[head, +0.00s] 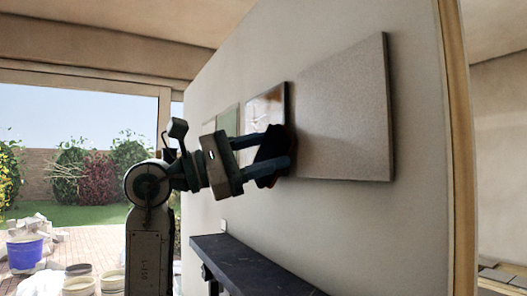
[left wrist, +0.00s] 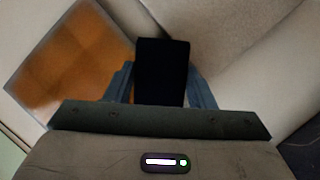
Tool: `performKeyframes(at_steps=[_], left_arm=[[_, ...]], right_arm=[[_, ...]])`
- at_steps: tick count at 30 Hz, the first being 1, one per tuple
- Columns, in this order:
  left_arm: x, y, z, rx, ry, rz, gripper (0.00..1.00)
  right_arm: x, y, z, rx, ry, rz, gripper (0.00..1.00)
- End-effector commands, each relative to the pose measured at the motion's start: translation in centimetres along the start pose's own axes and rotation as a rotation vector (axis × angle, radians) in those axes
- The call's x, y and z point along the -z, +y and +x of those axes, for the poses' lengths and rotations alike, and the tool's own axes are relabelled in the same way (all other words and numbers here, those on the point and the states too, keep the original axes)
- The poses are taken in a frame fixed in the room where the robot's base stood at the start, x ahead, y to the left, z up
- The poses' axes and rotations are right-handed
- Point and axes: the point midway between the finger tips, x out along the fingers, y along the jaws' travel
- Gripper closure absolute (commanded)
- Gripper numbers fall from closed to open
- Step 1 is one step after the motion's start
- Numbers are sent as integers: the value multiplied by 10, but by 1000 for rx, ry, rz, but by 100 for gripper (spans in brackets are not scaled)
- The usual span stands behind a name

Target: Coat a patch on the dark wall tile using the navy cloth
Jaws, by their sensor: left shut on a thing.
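My left gripper (head: 279,149) is shut on the navy cloth (head: 270,148), which looks nearly black between its fingers. The cloth also shows in the left wrist view (left wrist: 162,72). A glossy tile with a dark edge (head: 267,105) hangs on the wall; its face reflects light and looks orange-brown in the left wrist view (left wrist: 65,55). In the head view the cloth overlaps this tile's lower right part; in the wrist view it is beside the tile's right edge. I cannot tell whether the cloth touches anything. My right gripper is not in view.
A large grey rough tile (head: 345,110) hangs to the right of the glossy one, close to the gripper. A pale greenish tile (head: 227,121) hangs further left. A dark shelf (head: 250,266) juts out below. Buckets (head: 25,252) stand outside at lower left.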

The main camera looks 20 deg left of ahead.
Motion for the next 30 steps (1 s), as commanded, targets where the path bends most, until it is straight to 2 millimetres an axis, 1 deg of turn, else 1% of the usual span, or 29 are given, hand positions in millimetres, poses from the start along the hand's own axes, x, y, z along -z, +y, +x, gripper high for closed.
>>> performKeyframes(at_steps=[9, 17, 30], left_arm=[[18, 19, -6, -1, 4, -2, 69], [25, 26, -9, -1, 2, -1, 69], [46, 50, -19, -2, 2, -1, 69]], right_arm=[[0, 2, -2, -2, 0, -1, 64], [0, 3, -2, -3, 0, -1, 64], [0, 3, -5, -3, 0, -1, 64]])
